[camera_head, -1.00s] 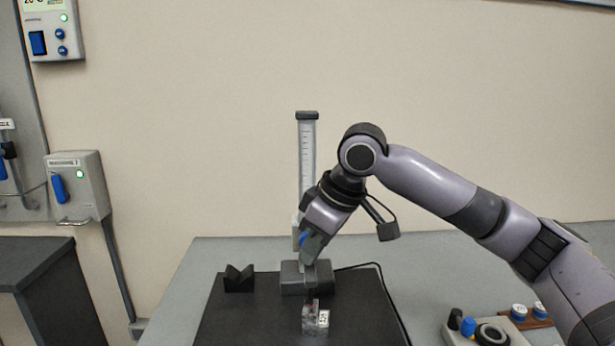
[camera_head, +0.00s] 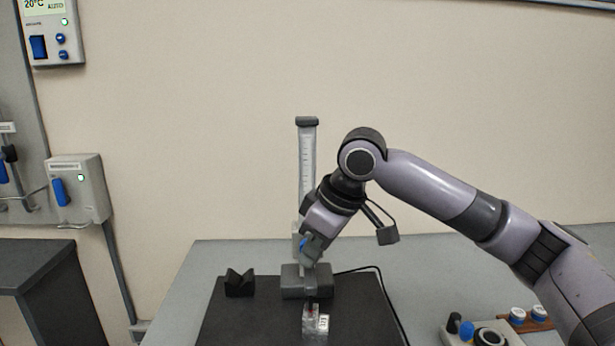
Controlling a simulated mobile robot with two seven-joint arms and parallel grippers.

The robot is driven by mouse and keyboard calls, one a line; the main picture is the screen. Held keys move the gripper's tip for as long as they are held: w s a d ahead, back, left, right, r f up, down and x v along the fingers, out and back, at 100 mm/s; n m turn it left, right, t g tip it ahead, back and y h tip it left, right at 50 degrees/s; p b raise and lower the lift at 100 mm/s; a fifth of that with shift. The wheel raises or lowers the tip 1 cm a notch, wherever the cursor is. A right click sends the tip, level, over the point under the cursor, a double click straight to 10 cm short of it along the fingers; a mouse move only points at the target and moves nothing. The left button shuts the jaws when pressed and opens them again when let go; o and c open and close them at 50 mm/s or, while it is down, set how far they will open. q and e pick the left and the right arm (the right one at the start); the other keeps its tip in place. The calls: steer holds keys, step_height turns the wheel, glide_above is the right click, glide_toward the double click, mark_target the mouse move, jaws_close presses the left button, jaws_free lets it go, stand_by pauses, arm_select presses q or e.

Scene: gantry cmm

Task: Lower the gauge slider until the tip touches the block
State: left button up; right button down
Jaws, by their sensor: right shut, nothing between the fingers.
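The height gauge stands upright on a dark plate, with a scaled column (camera_head: 307,165) and a grey base (camera_head: 306,283). A pale part of its slider (camera_head: 296,236) shows at the left of my right gripper, which hides most of it. My right gripper (camera_head: 309,259) is shut with nothing between its fingers, low in front of the column and just above the base. The block (camera_head: 311,328), clear-grey with a white label, sits on the plate in front of the base. Whether the gauge tip touches the block cannot be made out. My left gripper is not in view.
A black V-block (camera_head: 240,283) stands left of the base on the dark plate (camera_head: 245,325). A cable runs along the plate's right side. A tray (camera_head: 455,338) with knobs and a ring lies at the lower right, beside a brown rack (camera_head: 530,324).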

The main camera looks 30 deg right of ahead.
steer(key=shift+r+p, duration=1.95)
steer(key=shift+p, duration=0.35)
step_height(320, 180, up, 2)
steer(key=shift+r, duration=0.1)
